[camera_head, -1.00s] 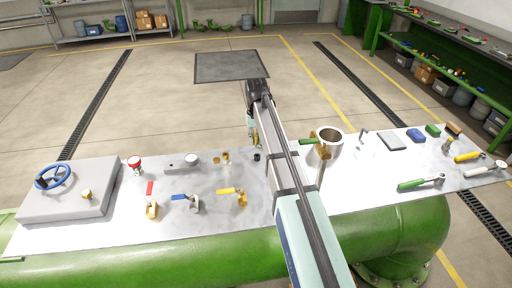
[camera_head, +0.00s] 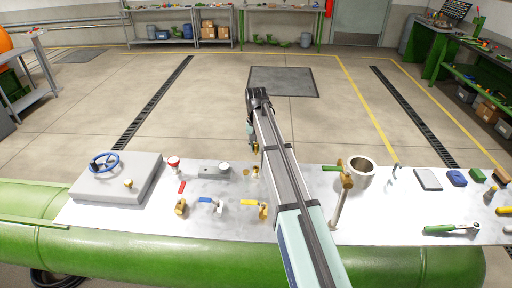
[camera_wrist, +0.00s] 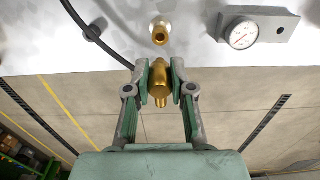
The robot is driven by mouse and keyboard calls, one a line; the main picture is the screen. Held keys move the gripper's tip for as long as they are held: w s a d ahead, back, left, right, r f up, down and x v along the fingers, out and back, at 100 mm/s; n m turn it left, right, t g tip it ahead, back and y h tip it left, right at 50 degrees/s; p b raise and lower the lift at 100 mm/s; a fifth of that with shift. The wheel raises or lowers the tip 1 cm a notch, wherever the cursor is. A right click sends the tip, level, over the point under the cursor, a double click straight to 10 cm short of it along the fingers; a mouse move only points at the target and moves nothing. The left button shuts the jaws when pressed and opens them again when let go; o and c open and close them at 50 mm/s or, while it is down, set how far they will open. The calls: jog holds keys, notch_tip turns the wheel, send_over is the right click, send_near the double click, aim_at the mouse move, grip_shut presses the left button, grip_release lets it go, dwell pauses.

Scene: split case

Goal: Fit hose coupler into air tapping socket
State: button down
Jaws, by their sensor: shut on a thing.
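My gripper (camera_wrist: 160,84) is shut on a brass hose coupler (camera_wrist: 161,72), seen between the fingers in the wrist view. The coupler points toward a brass socket (camera_wrist: 160,33) on the metal panel, with a gap between them in that picture; their height difference is hard to judge. In the head view my gripper (camera_head: 254,148) hangs at the panel's far edge, just beyond the small brass fittings (camera_head: 255,171). A black hose (camera_wrist: 112,48) runs from the upper left toward the gripper; its end at the coupler is hidden.
A round gauge (camera_wrist: 243,35) on a grey block stands beside the socket. A dark knob (camera_wrist: 92,32) is on the other side. Blue (camera_head: 206,200) and yellow (camera_head: 249,203) lever valves stand nearer. A metal pot (camera_head: 362,171) stands right of my arm. Open floor lies beyond the panel.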

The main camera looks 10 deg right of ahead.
aim_at(256, 144)
jog(key=shift+f+b, duration=0.95)
jog(key=shift+f, duration=1.95)
jog(key=shift+f, duration=1.35)
dwell(0.9)
jog(key=c, duration=0.9)
grip_release()
notch_tip(256, 144, up, 12)
